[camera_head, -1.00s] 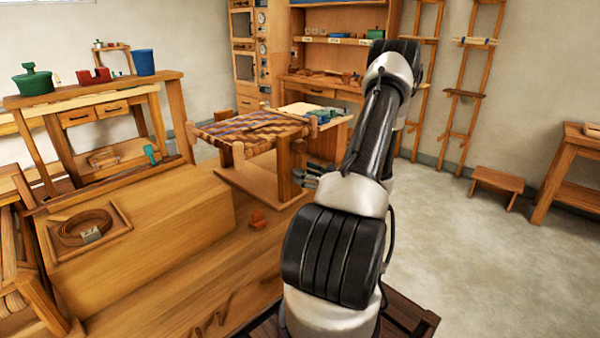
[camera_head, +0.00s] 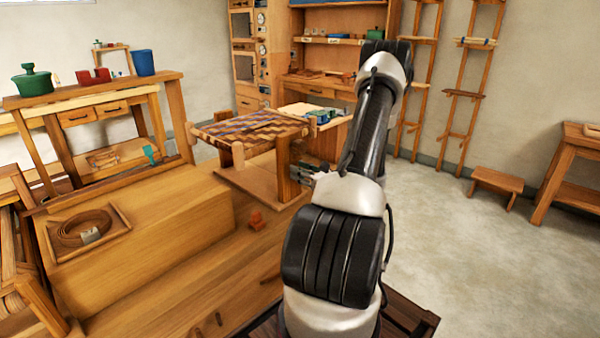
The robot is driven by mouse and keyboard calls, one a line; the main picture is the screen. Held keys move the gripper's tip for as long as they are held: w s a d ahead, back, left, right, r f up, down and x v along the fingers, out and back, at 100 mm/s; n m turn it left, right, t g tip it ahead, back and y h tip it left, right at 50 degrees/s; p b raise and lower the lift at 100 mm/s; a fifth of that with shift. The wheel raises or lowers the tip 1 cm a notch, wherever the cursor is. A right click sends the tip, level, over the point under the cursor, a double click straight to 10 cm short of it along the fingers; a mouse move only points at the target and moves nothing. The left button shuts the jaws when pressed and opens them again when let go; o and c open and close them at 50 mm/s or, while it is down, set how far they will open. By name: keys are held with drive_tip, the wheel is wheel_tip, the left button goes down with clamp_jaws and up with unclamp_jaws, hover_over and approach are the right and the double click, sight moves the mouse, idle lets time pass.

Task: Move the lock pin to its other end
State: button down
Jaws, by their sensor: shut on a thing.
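A small bench seat frame with a woven checkered top (camera_head: 250,125) stands on the wooden workbench. Its thick wooden post (camera_head: 289,172) is at the right front. My gripper (camera_head: 306,170) is beside the right side of this post, low under the seat, partly hidden by my arm. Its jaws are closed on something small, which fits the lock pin. The pin itself is too small and covered to make out, so I cannot tell which end it is at.
A tray with a coiled strap (camera_head: 85,228) sits at the left. Blue-green items (camera_head: 322,116) are behind the seat.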

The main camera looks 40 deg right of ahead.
drive_tip(key=shift+s, duration=1.15)
drive_tip(key=c, duration=1.1)
unclamp_jaws()
drive_tip(key=shift+s+d, duration=0.1)
drive_tip(key=s, duration=0.8)
drive_tip(key=s+d, duration=0.1)
drive_tip(key=s, duration=0.3)
